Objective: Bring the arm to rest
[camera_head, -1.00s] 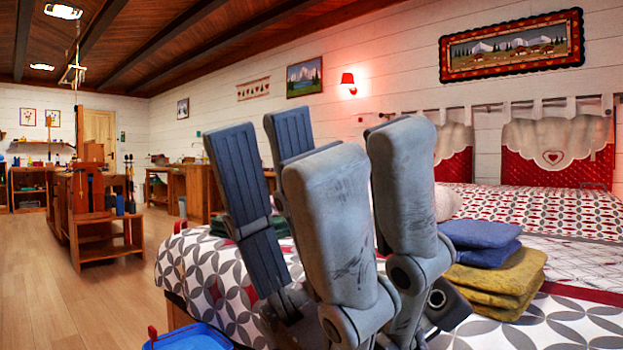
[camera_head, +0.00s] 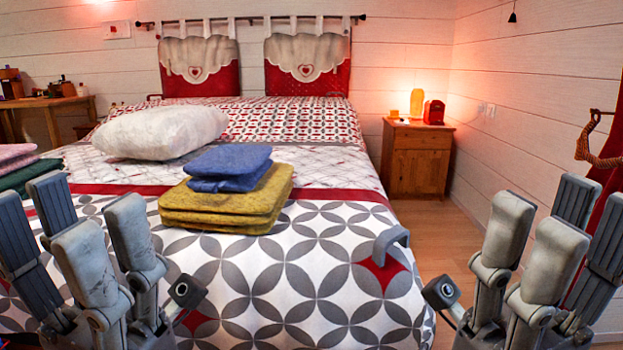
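My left gripper (camera_head: 85,225) is at the lower left, in front of the bed's near left part. Its grey fingers point up and stand apart, with nothing visible between them. My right gripper (camera_head: 550,230) is at the lower right, beyond the bed's right side in the picture. Its fingers also point up, spread and empty. The lower parts of both grippers run out of the picture.
The bed (camera_head: 300,290) fills the middle. On it are folded yellow cloths (camera_head: 225,212), blue cloths (camera_head: 228,170), a white pillow (camera_head: 160,132) and pink cloth (camera_head: 14,155). A wooden nightstand (camera_head: 415,158) stands at the back right; floor (camera_head: 445,245) shows before it.

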